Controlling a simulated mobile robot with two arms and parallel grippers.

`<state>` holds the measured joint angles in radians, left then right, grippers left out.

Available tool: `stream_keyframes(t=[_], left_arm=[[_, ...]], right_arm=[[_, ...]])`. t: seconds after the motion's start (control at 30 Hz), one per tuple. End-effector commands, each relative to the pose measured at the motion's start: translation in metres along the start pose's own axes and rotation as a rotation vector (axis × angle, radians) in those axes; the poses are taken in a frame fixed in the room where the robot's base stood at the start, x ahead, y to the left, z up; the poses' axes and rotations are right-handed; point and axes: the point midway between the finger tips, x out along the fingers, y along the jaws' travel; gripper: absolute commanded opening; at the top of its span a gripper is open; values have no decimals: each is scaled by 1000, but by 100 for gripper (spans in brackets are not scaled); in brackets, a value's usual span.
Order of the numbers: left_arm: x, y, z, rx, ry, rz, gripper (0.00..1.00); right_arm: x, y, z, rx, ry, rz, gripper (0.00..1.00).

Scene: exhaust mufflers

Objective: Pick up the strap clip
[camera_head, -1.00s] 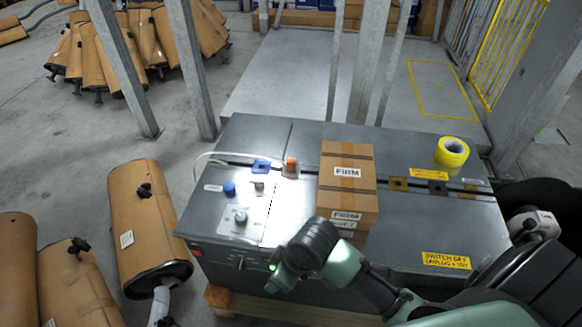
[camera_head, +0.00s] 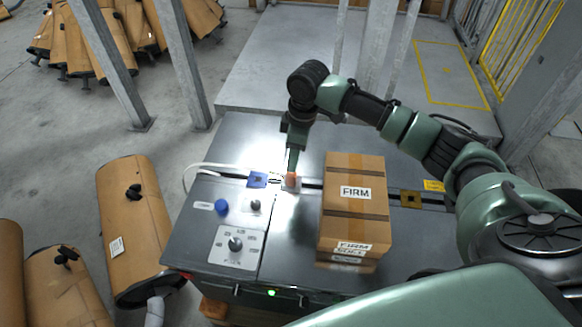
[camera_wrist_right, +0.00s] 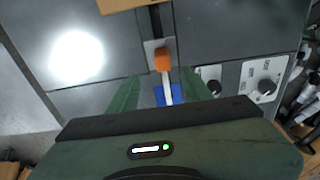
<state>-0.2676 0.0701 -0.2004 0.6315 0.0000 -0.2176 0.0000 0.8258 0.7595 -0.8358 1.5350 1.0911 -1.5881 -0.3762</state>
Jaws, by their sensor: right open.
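The strap clip seems to be the small orange piece (camera_head: 291,180) on the bench top, left of the cardboard box. In the right wrist view the orange piece (camera_wrist_right: 163,60) sits at the end of a white strap (camera_wrist_right: 167,86), on a small grey plate. A blue piece (camera_head: 257,180) lies just left of it along the strap. My right gripper (camera_head: 291,163) points down over the orange piece; its two fingers (camera_wrist_right: 161,82) are apart, with the strap between them in the wrist view. Nothing is held. My left gripper is out of view.
A taped cardboard box (camera_head: 355,205) marked FIRM stands close right of the orange piece. A blue knob (camera_head: 221,207) and a control panel (camera_head: 236,246) are at the bench's front left. Wrapped mufflers (camera_head: 136,228) stand on the floor at left.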

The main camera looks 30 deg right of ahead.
Motion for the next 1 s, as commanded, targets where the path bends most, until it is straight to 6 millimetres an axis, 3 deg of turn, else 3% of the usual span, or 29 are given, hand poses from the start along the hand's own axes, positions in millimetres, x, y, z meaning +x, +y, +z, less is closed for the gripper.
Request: stream_keyframes(t=[0.2, 0.33, 0.53, 0.7, 0.8, 0.83, 1.0], left_arm=[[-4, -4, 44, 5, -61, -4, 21], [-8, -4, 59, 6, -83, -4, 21], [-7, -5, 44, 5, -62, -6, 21], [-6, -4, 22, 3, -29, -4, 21], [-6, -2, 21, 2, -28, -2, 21], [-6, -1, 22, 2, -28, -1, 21], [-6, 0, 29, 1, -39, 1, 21]], right_arm=[[26, -1, 1, -1, -2, -3, 49], [44, 1, 2, 0, -2, -3, 49], [70, 1, 3, -1, -1, -1, 49], [74, 2, 3, -1, 0, 1, 49], [74, 2, 3, -2, 0, 1, 49], [74, 2, 3, -2, 0, 1, 46], [73, 2, 3, -2, 0, 1, 0]])
